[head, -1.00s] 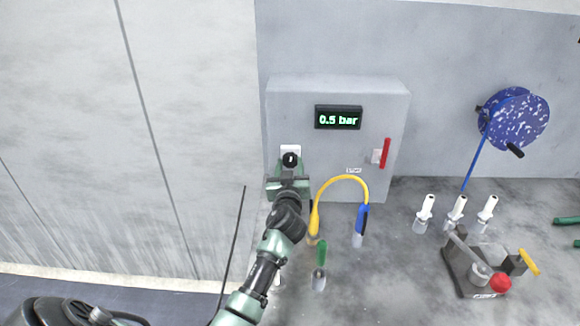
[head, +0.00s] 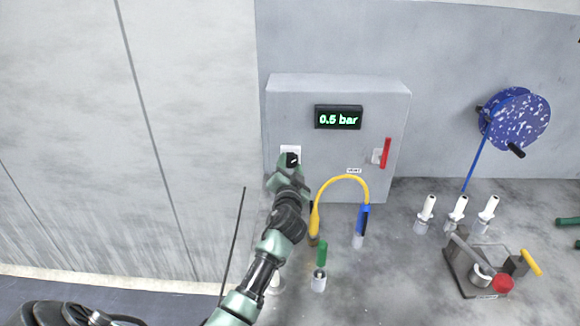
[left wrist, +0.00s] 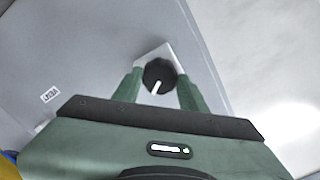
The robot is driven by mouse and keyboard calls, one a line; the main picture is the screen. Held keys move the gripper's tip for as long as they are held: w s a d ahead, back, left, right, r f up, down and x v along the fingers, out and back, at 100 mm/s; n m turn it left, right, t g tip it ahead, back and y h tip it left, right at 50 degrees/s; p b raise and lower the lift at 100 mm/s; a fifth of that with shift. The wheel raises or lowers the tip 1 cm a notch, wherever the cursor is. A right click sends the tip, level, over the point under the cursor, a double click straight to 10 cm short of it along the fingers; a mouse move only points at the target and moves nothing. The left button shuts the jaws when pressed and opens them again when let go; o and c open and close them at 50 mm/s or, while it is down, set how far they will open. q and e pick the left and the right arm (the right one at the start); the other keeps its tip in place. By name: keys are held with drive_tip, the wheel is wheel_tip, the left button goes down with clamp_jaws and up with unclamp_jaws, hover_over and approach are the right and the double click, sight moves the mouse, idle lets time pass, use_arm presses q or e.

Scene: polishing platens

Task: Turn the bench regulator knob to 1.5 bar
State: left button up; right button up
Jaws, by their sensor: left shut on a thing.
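The regulator knob (head: 292,159) is black with a white pointer line and sits on a white plate on the front of a grey box (head: 338,165). The display (head: 338,117) on the box reads 0.5 bar. My left gripper (head: 289,165) is at the knob and covers part of it in the head view. In the left wrist view the green fingers of my left gripper (left wrist: 159,82) stand on both sides of the knob (left wrist: 159,75), shut on it. The white pointer there points down and slightly left. My right gripper is not in view.
A red handle (head: 385,153) is on the box's right side. A yellow looped hose (head: 342,178) stands just right of my left arm, near a green-handled tool (head: 321,255). White-topped pieces, a clamp fixture (head: 477,268) and a blue reel (head: 514,118) are farther right.

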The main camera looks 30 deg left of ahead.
use_arm(q)
drive_tip(key=m, duration=0.4)
drive_tip(key=m+p, duration=0.1)
drive_tip(key=m, duration=0.2)
drive_tip(key=shift+m, duration=0.3)
drive_tip(key=m+p, duration=0.2)
drive_tip(key=m, duration=0.2)
drive_tip(key=shift+m+p, duration=0.6)
drive_tip(key=shift+m, duration=1.3)
drive_tip(key=shift+f, duration=0.1)
drive_tip(key=o, duration=1.4)
drive_tip(key=shift+c, duration=0.2)
